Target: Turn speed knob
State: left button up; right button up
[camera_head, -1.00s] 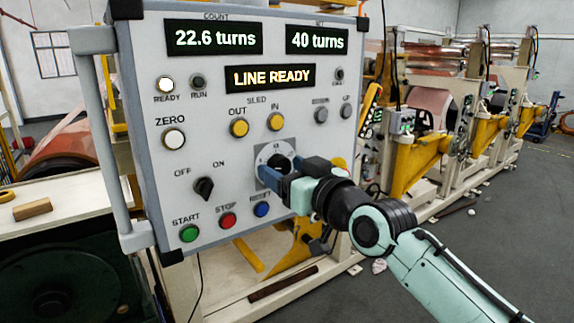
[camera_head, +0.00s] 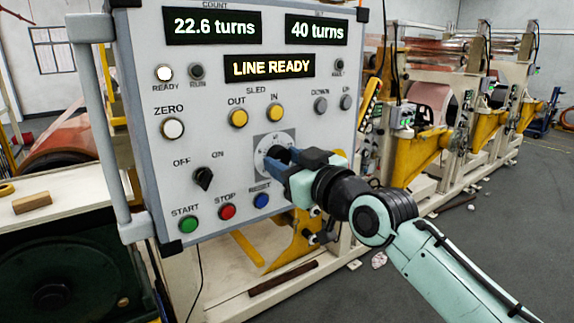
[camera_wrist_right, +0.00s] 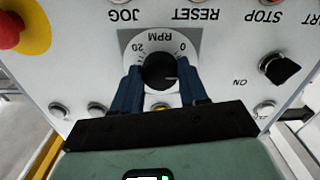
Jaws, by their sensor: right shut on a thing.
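The speed knob (camera_wrist_right: 160,71) is a round black knob on a white dial marked RPM, with 0 and 20 on it. In the head view its dial (camera_head: 268,146) sits on the lower right of the grey control panel (camera_head: 215,105), partly hidden by my gripper. My right gripper (camera_head: 278,158) reaches the dial from the right. In the right wrist view its two blue fingers (camera_wrist_right: 163,84) stand on either side of the knob, shut on it. My left gripper is not in view.
The panel displays (camera_head: 268,68) read 22.6 turns, 40 turns and LINE READY. A black OFF/ON switch (camera_head: 203,178) and green, red and blue buttons lie left of and below the dial. A red emergency button (camera_wrist_right: 10,30) shows in the wrist view. Yellow-armed machines stand behind.

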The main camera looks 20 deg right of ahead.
jog(key=n+b, duration=0.1)
jog(key=n, duration=0.3)
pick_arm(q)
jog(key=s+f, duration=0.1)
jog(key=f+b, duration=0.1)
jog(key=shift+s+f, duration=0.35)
pick_arm(e)
jog(key=n, duration=0.5)
jog(key=shift+d+n, duration=0.1)
jog(key=shift+n, duration=0.2)
jog(key=o, duration=1.1)
jog(key=shift+c, duration=0.2)
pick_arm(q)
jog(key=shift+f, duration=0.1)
pick_arm(e)
jog(key=shift+s+d, duration=0.15)
jog(key=shift+s, duration=0.15)
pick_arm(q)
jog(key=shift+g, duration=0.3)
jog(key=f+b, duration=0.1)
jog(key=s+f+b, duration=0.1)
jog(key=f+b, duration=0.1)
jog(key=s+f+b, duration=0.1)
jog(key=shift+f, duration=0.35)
pick_arm(e)
jog(key=v, duration=1.2)
jog(key=shift+s, duration=0.3)
